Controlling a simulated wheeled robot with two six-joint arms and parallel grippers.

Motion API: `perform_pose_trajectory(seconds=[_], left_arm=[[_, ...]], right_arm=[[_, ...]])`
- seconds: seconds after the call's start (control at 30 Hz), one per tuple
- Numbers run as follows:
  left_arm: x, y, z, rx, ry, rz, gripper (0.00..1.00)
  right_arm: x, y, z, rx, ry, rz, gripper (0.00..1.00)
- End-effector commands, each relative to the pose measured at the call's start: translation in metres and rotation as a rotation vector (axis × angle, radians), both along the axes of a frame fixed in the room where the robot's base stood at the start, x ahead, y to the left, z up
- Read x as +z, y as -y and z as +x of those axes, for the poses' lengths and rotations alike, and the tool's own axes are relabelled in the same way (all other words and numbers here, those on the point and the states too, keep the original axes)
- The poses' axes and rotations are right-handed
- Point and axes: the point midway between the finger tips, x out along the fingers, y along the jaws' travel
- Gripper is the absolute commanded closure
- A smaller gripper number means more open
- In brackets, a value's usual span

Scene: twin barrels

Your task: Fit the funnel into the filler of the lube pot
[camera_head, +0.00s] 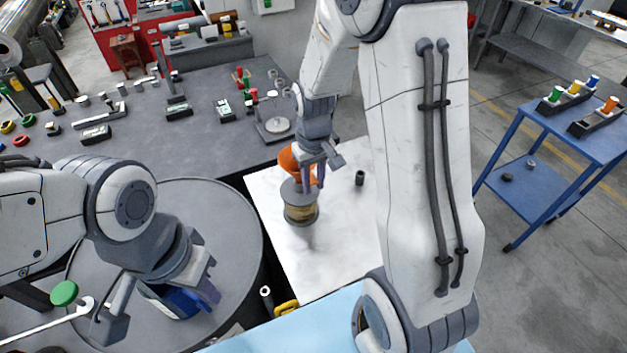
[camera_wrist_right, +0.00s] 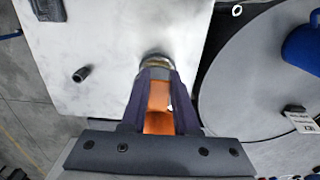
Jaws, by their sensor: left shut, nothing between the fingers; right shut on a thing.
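The orange funnel (camera_head: 287,160) is in my right gripper (camera_head: 312,184), whose purple fingers are shut on it. It also shows between the fingers in the right wrist view (camera_wrist_right: 160,97). My left gripper (camera_head: 208,294) is shut and empty over the grey barrel top.
The white board (camera_head: 335,245) has a small dark cylinder (camera_head: 360,178) right of the pot. A blue object (camera_head: 178,301) is on the barrel top (camera_head: 225,225), partly behind my left gripper. The dark bench behind holds several tools. A blue cart (camera_head: 570,140) stands at right.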

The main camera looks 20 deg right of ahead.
Motion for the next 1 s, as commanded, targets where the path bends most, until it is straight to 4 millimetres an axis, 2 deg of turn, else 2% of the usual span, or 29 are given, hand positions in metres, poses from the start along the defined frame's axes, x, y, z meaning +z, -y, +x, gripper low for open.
perform_pose_trajectory(seconds=[0.63, 0.67, 0.73, 0.77, 1.0], left_arm=[[-0.012, 0.0, 0.0, 0.0, 0.0, 0.0, 1.0], [-0.012, 0.0, 0.0, 0.0, 0.0, 0.0, 1.0], [-0.011, 0.0, 0.0, 0.0, 0.0, 0.0, 1.0], [-0.011, 0.0, 0.0, 0.0, 0.0, 0.0, 1.0], [-0.011, 0.0, 0.0, 0.001, 0.0, 0.0, 1.0]], right_arm=[[-0.018, 0.0, 0.0, 0.0, 0.0, 0.0, 1.0], [-0.017, 0.0, 0.0, 0.0, 0.0, 0.0, 0.67], [-0.016, 0.0, 0.0, 0.0, 0.0, 0.0, 0.41], [-0.016, 0.0, 0.0, 0.0, 0.0, 0.0, 0.36], [-0.016, 0.0, 0.0, 0.0, 0.0, 0.0, 0.36]])
